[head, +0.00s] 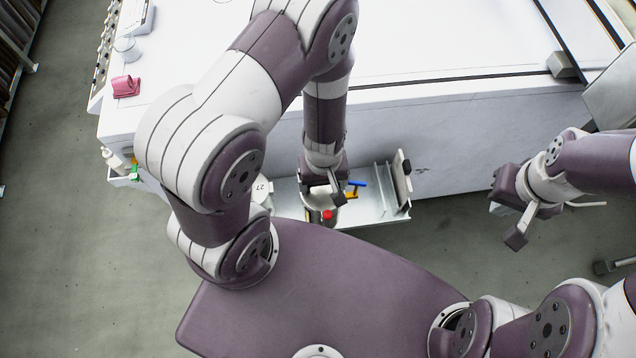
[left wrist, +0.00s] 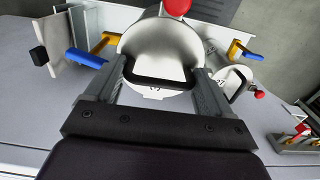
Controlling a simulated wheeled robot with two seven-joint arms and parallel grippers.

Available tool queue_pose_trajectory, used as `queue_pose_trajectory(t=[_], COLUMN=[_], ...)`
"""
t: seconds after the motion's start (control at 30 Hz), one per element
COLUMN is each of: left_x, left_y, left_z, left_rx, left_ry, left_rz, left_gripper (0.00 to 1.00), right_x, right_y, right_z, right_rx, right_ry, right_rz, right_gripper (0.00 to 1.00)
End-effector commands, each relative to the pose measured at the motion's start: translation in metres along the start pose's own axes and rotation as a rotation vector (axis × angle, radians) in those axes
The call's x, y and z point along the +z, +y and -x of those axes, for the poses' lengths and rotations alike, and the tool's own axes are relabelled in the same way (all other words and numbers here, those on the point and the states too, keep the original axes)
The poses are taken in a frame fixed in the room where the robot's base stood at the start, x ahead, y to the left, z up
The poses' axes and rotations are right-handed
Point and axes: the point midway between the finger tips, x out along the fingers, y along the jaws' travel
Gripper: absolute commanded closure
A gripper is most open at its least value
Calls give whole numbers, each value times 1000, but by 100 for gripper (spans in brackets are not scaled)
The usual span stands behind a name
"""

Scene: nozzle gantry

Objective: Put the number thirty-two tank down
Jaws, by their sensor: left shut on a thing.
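My left gripper (head: 333,190) is shut on the black handle (left wrist: 160,82) of a silver-white tank (left wrist: 160,45). The tank has a red knob at its edge. Its label is mostly covered by the handle, so I cannot read the number. In the head view the tank (head: 316,214) is mostly hidden under my left gripper, at a grey metal shelf along the front of the white machine. I cannot tell whether it touches the shelf. My right gripper (head: 507,223) hangs empty at the right, apart from the shelf, its fingers apart.
Another white tank marked 27 (head: 262,187) stands just left of the held one; it also shows in the left wrist view (left wrist: 228,80). The shelf (head: 375,208) has blue and yellow valve handles (head: 356,187) and an upright end plate (head: 402,175) at right.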

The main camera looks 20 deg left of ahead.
Motion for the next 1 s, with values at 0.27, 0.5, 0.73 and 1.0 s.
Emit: queue_pose_trajectory(t=[0.27,0.5,0.73,1.0], left_x=[-43,-77,-84,-85], left_y=[-30,-54,-60,-59], left_z=[-30,-54,-72,-99], left_rx=[1,1,1,2], left_ry=[2,2,2,4], left_rz=[5,1,-3,-3], left_gripper=[100,100,100,100], right_x=[1,0,1,2], right_y=[0,0,0,0], right_z=[-6,-5,-9,-13], right_rx=[0,0,0,0], right_ry=[0,0,0,0], right_rz=[0,0,0,0], right_gripper=[100,100,100,100])
